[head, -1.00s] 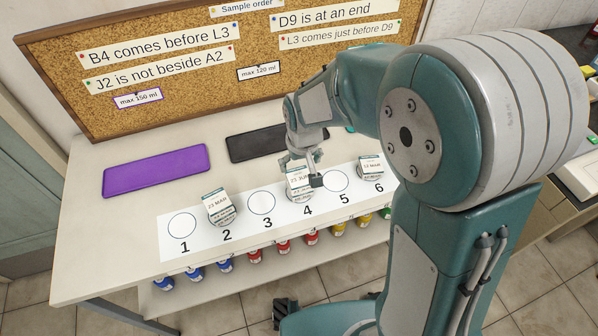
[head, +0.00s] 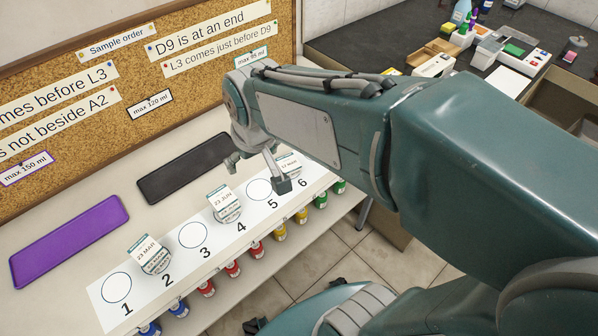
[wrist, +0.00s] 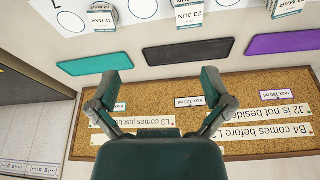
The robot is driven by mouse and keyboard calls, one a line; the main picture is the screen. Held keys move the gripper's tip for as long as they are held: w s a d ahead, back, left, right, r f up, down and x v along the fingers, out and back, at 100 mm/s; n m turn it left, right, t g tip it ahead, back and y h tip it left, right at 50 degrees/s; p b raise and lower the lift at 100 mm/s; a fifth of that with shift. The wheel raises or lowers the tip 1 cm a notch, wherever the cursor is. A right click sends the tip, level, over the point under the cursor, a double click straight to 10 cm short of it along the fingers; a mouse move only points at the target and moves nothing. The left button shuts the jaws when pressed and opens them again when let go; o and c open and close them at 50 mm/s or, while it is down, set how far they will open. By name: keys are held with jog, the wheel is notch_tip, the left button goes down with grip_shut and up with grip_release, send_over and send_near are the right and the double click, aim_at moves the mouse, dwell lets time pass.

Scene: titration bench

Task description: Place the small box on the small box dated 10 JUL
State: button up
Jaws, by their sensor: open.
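Three small dated boxes stand on the white numbered strip. The box reading 23 MAR (head: 150,255) is by number 2, the box reading 23 JUN (head: 225,204) by number 4, and the box reading 12 MAR (head: 289,163) by number 6, partly covered by my arm. I can read no 10 JUL date. My gripper (head: 258,174) is open and empty, above the bench near spots 5 and 6. In the wrist view its fingers (wrist: 158,76) are spread, with the 12 MAR box (wrist: 103,17) and 23 JUN box (wrist: 190,15) beyond them.
Circles 1 (head: 116,288), 3 (head: 192,235) and 5 (head: 259,189) are bare. Behind the strip lie a purple mat (head: 70,240), a black mat (head: 186,168) and a teal mat (wrist: 95,64). A corkboard (head: 75,75) with notes stands behind. Colored bottles (head: 232,268) sit below the strip.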

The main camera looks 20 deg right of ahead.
jog(key=s+d+r+t, duration=0.1)
jog(key=s+d, duration=0.1)
jog(key=s, duration=0.3)
jog(key=s+d+r+m+t, duration=0.1)
jog(key=s+d+r, duration=0.1)
jog(key=s, duration=0.3)
jog(key=shift+s+d+r+m+h, duration=0.15)
jog(key=shift+d+r+m+h, duration=0.15)
jog(key=shift+d, duration=0.25)
